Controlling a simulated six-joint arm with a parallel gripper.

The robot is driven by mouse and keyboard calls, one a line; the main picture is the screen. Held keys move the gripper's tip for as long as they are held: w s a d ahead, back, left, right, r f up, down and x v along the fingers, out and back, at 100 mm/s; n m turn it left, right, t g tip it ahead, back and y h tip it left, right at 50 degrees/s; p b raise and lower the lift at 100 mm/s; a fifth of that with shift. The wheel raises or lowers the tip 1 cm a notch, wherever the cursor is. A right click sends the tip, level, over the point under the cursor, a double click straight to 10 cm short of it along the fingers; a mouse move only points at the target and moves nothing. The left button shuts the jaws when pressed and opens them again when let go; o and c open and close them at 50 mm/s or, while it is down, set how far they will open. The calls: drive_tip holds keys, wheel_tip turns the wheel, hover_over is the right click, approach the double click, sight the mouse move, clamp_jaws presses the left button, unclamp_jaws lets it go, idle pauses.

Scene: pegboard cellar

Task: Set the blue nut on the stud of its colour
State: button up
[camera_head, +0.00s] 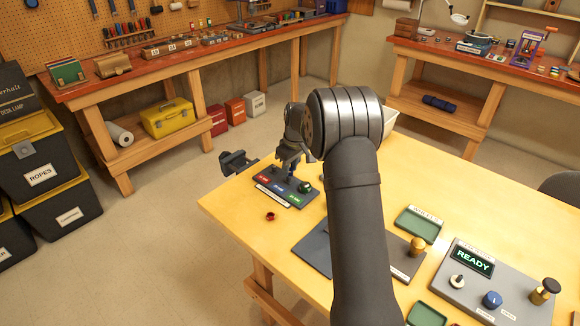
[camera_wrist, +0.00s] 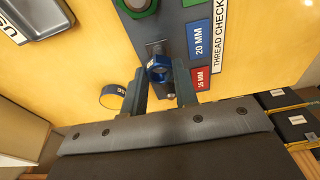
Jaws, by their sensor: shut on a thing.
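My gripper (camera_wrist: 161,80) is shut on the blue nut (camera_wrist: 158,66), which shows between the fingertips in the wrist view. The gripper (camera_head: 291,152) is over the dark thread-check board (camera_head: 262,179) in the head view, and the nut is hard to make out there. The board has red, blue (camera_wrist: 200,38) and green labels in a row. The nut is beside the blue label, on the stud side. I cannot tell whether it is around the blue stud or above it. A green nut (camera_head: 304,187) sits at the board's green end.
A dark red nut (camera_head: 270,216) lies on the table in front of the board. A clamp or vise (camera_head: 237,163) is at the table's left edge. Green trays (camera_head: 418,224) and a control panel (camera_head: 490,285) stand to the right.

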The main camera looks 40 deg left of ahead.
drive_tip(key=shift+f, duration=1.25)
idle(0.8)
drive_tip(key=o, duration=1.5)
drive_tip(key=shift+r, duration=0.1)
drive_tip(key=shift+r, duration=3.95)
drive_tip(key=shift+f, duration=3.7)
drive_tip(key=shift+o, duration=0.2)
